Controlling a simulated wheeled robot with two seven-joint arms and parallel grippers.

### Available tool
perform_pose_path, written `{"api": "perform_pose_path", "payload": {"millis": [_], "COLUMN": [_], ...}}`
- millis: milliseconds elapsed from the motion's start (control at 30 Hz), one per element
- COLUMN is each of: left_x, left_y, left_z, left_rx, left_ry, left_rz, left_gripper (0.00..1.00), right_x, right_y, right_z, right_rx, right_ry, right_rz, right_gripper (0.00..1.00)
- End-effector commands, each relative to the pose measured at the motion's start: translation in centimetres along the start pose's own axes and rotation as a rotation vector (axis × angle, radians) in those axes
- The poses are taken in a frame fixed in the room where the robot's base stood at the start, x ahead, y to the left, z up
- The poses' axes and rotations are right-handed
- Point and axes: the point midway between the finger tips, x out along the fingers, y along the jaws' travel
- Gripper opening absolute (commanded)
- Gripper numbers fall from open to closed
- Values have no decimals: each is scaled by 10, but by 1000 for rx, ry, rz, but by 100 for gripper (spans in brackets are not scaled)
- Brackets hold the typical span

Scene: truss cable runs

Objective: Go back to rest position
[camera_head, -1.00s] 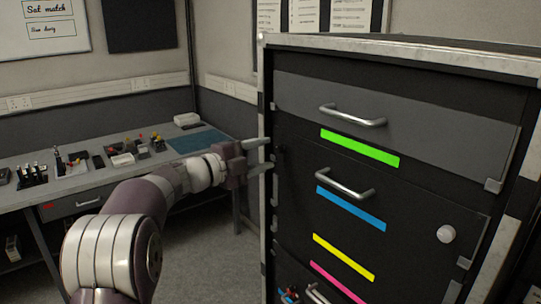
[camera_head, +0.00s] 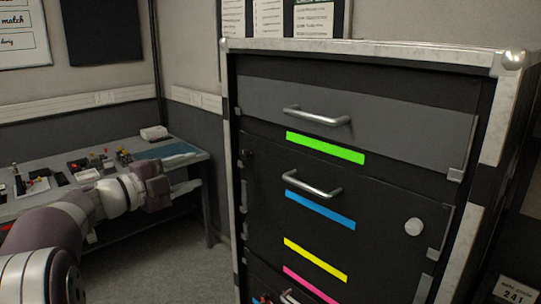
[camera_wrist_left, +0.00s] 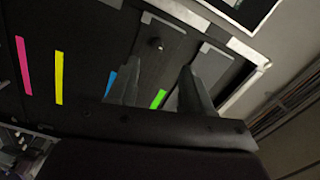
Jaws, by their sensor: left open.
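My left gripper (camera_head: 182,187) is at the left of the head view, with its fingers pointing right toward the drawer cabinet (camera_head: 232,150). The fingers are open and nothing shows between them. In the left wrist view the two fingers of my left gripper (camera_wrist_left: 158,90) stand apart in front of the cabinet face, and its coloured strips show beyond them. A gap of floor and bench shows between the fingertips and the cabinet in the head view. My right gripper is not in either view.
A workbench (camera_head: 205,155) with small tools stands at the left behind my arm. Grey floor (camera_head: 180,265) is free between them.

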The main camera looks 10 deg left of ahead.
Motion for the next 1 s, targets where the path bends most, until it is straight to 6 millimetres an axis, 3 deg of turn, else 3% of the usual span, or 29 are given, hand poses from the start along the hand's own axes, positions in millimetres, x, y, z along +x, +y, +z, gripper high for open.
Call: {"api": "perform_pose_path", "payload": {"millis": [67, 133, 167, 200, 233, 333, 400, 533, 600, 700, 800, 1000], "left_x": [-4, -24, -36, -51, -63, -96, -117, -150, -163, -167, -158, -157], "left_y": [0, 19, 38, 72, 102, 194, 249, 316, 336, 346, 345, 346], "left_z": [35, 84, 101, 113, 114, 82, 40, -48, -88, -129, -138, -138], "left_rx": [-85, -282, -405, -580, -702, -1036, -1217, -1442, -1505, -1509, -1468, -1464], "left_ry": [-165, -433, -569, -746, -862, -1163, -1328, -1542, -1605, -1604, -1564, -1560], "left_rz": [-53, -127, -150, -155, -142, -35, 78, 299, 399, 498, 534, 537], "left_gripper": [50, 50, 50, 50, 50, 50, 50, 50, 50, 50, 50, 50], "right_x": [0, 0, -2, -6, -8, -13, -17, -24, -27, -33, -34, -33], "right_y": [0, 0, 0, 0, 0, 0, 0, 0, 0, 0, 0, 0], "right_z": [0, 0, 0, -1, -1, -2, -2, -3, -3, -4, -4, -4], "right_rx": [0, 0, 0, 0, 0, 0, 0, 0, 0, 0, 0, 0], "right_ry": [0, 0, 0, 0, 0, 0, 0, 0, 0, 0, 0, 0], "right_rz": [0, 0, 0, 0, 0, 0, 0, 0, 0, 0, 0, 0], "right_gripper": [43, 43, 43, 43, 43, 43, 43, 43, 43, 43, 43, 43]}}
